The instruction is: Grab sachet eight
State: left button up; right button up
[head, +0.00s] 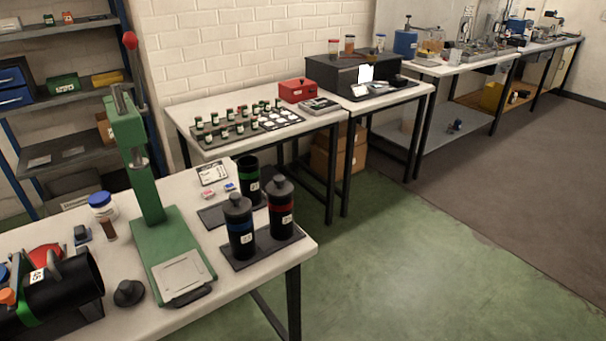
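No sachet with a readable number eight shows in the head view. Two small packets lie on the near table beside the green press: a red and white one (208,195) and a blue and white one (230,187). They are too small for me to read any marking or to tell whether they are sachets. Neither of my grippers is in view.
A green press (150,160) stands on the near table (250,292). Black cylinders with blue (240,225), red (281,208) and green (248,181) bands stand to its right. A black cylinder (75,293) lies front left. Several small vials (228,115) stand on the second table.

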aim_at(231, 187)
jog(key=i+l+z, duration=0.25)
jog(key=z, duration=0.2)
jog(key=i+l+z, duration=0.15)
jog(key=z, duration=0.25)
jog(key=i+z, duration=0.45)
jog(key=i+l, duration=0.15)
jog(key=i, duration=0.7)
jog(key=i+u, duration=0.65)
jog(key=u, duration=0.15)
jog(key=i+l+u, duration=0.15)
jog(key=i+u, duration=0.25)
jog(key=i+j+u, duration=0.15)
jog(key=u, duration=0.25)
jog(key=i+u, duration=0.25)
jog(key=u, duration=0.15)
jog(key=i+u, duration=0.2)
jog(key=u, duration=0.2)
jog(key=i+u, duration=0.2)
jog(key=u, duration=0.15)
